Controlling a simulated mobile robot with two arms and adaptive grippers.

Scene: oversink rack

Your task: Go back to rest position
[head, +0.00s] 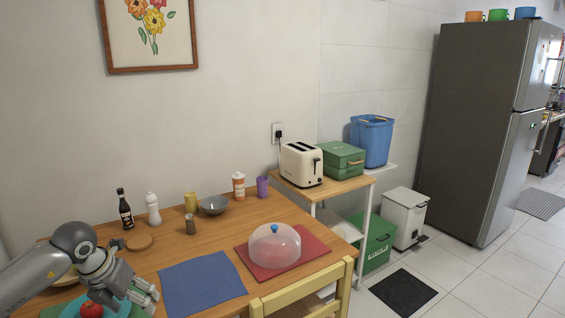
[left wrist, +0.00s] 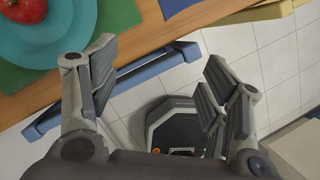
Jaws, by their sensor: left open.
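My left gripper (head: 143,292) is at the lower left of the head view, over the near left part of the wooden table (head: 205,240). In the left wrist view its two fingers (left wrist: 160,85) are spread apart with nothing between them. The gap looks down past the table edge to the tiled floor. A red apple (head: 91,309) sits on a teal plate (left wrist: 75,32) on a green mat (left wrist: 115,17), beside the gripper and apart from it in the wrist view. My right gripper is not in view.
A blue mat (head: 203,283) lies mid-table; a clear dome (head: 275,248) stands on a red mat (head: 312,247) to its right. A bottle (head: 125,209), shaker (head: 153,208) and bowl (head: 213,205) stand behind. A yellow chair (head: 305,288) and a blue chair bar (left wrist: 110,92) are at the table edges.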

